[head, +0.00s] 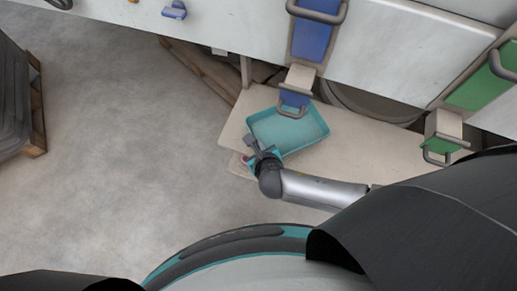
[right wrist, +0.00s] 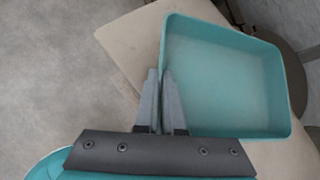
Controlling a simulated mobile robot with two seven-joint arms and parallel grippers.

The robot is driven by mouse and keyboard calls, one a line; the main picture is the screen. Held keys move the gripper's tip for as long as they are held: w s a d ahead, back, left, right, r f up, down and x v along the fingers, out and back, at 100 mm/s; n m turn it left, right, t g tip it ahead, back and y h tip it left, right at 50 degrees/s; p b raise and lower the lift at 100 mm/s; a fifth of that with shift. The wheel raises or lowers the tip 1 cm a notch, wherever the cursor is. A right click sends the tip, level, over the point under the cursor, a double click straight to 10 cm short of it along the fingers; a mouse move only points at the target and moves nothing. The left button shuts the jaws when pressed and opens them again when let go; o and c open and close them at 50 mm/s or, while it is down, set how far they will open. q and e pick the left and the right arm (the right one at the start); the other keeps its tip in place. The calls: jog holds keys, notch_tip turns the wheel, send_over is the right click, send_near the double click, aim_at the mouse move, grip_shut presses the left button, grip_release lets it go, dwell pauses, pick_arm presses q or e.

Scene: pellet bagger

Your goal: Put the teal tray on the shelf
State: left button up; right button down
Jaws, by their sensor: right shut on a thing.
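The teal tray (head: 290,130) is an open, shallow rectangular tray. In the head view it is over the pale shelf (head: 350,145), near its left end; I cannot tell whether it rests on it. My right gripper (head: 262,149) is at the tray's near left corner. In the right wrist view the two fingers (right wrist: 160,80) are closed together on the wall of the teal tray (right wrist: 225,75) at its left side. The tray looks empty. My left gripper is not in view.
A blue handled part (head: 296,92) hangs just behind the tray. A green handled part (head: 443,135) stands at the shelf's right. A pallet with a dark load (head: 14,100) is at the far left. The grey floor (head: 120,150) at left is clear.

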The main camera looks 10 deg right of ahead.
jog(key=shift+f+b, duration=0.65)
jog(key=shift+f, duration=0.75)
jog(key=shift+f, duration=0.2)
jog(key=c, duration=1)
grip_release()
jog(key=shift+s+r, duration=0.1)
jog(key=shift+r, duration=0.25)
jog(key=shift+p+v, duration=2.6)
jog(key=shift+v, duration=3.25)
